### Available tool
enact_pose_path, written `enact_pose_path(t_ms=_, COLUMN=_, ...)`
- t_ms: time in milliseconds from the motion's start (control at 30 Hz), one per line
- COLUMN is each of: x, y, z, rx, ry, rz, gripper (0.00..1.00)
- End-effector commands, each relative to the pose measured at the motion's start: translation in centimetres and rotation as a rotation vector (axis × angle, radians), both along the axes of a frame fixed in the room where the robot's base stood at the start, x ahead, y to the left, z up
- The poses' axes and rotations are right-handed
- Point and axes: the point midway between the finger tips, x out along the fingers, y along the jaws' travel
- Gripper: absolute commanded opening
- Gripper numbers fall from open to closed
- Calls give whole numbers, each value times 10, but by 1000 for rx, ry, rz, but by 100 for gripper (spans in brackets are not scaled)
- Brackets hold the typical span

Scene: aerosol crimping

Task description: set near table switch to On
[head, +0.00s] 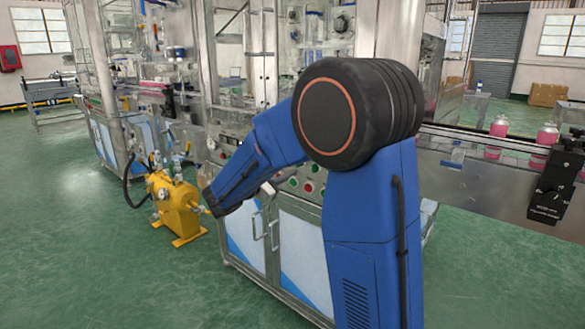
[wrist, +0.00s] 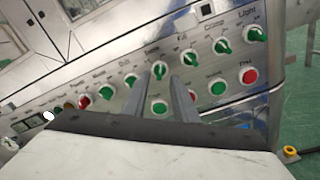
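In the wrist view, a metal control panel (wrist: 262,78) carries a slanted row of green selector knobs with small labels. "Light" is readable above the far right knob (wrist: 253,34). The other labels are too blurred to tell surely which knob is the table switch. My gripper (wrist: 161,76) is open, its two grey fingers pointing at the panel. One green knob (wrist: 160,69) shows between the fingertips, its handle roughly upright. I cannot tell whether the fingers touch it. In the head view my arm hides most of the panel and my gripper is not clear.
Below the knobs are green push buttons (wrist: 159,106) and a red one (wrist: 249,76). In the head view a yellow pump (head: 177,207) stands on the green floor left of the machine cabinet (head: 245,236). A conveyor (head: 470,180) with pink cans (head: 497,127) runs at right.

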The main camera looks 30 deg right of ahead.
Motion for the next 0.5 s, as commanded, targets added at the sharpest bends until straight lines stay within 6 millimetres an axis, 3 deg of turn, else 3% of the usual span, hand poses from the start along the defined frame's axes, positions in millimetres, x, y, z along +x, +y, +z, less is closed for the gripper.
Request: enact_pose_path(t_ms=500, x=-30, y=86, z=-1, rx=0, ry=1, rz=4, gripper=26)
